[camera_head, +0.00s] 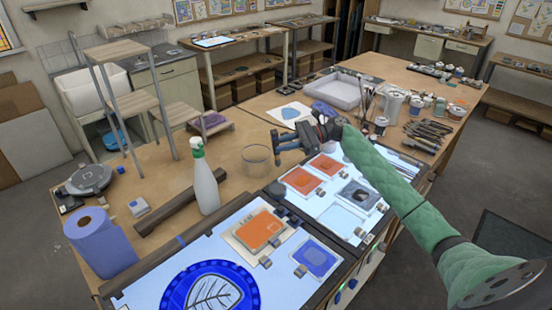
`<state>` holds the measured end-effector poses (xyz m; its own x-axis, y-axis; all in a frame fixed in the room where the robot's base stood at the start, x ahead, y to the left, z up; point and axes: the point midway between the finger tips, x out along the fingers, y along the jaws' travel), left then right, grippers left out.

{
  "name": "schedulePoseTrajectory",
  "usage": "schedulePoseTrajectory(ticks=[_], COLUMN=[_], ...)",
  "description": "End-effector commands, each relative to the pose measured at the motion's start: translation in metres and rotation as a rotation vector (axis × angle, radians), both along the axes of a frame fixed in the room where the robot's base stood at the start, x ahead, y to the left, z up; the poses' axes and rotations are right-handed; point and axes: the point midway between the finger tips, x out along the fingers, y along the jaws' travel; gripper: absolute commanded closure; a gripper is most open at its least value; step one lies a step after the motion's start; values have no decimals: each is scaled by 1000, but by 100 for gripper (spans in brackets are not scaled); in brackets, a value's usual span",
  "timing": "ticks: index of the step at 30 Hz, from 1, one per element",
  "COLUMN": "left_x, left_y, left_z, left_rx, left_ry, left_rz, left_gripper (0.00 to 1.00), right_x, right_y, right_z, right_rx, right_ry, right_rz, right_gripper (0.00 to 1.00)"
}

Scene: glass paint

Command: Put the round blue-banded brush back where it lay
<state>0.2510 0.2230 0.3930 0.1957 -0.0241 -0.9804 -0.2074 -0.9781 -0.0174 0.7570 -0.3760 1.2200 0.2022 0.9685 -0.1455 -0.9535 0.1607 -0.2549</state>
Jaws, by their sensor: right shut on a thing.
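My right gripper (280,144) reaches in from the right on a green-sleeved arm. It is above the worktable, between the clear glass jar (257,161) and the right-hand light panel (335,210). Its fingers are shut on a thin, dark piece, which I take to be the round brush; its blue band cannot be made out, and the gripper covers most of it. Several dark tools (428,133) lie in a group on the table at the right, too small to tell apart. My left gripper is not in view.
A white spray bottle (203,178), a blue paper roll (100,239) and a dark bar (178,205) stand or lie at left. A white tray (342,92), a pitcher (393,104) and paint jars are behind. The lit left panel (150,288) bears a blue leaf disc.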

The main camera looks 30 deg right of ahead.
Motion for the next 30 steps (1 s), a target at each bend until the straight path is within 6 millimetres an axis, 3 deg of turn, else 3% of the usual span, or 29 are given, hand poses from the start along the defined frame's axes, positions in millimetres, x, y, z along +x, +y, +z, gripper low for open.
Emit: schedulePoseTrajectory(ticks=[16, 30], left_x=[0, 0], left_y=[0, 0], left_z=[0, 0], left_rx=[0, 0], left_ry=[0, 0], left_rz=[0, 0], left_gripper=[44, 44], right_x=[0, 0], right_y=[0, 0], right_z=[52, 58], right_rx=[-1, -22], right_ry=[-2, -6], right_rz=[0, 11], right_gripper=[100, 100])
